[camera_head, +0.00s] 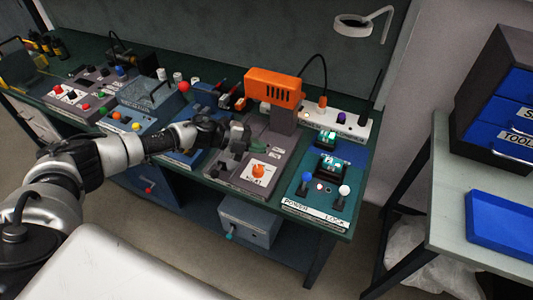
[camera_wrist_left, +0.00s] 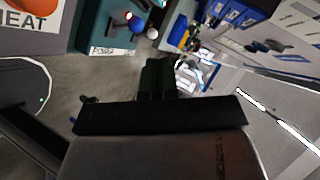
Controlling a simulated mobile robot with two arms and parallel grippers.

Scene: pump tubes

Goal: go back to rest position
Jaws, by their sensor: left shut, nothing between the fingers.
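My left arm comes in from the left in the head view and reaches over the workbench. My left gripper (camera_head: 236,140) is above the grey panel with the orange knob (camera_head: 258,171), and its fingers look closed with nothing between them. In the left wrist view the dark shut fingers (camera_wrist_left: 158,78) point out over the floor beside the bench. The orange knob (camera_wrist_left: 25,18) shows there at the top left, apart from the fingers. My right gripper is in neither view.
The green workbench (camera_head: 210,72) carries several control panels. An orange device (camera_head: 274,88) stands behind the gripper, and the power lock panel (camera_head: 318,190) lies to its right. A side table (camera_head: 450,215) holds a blue tray (camera_head: 500,222).

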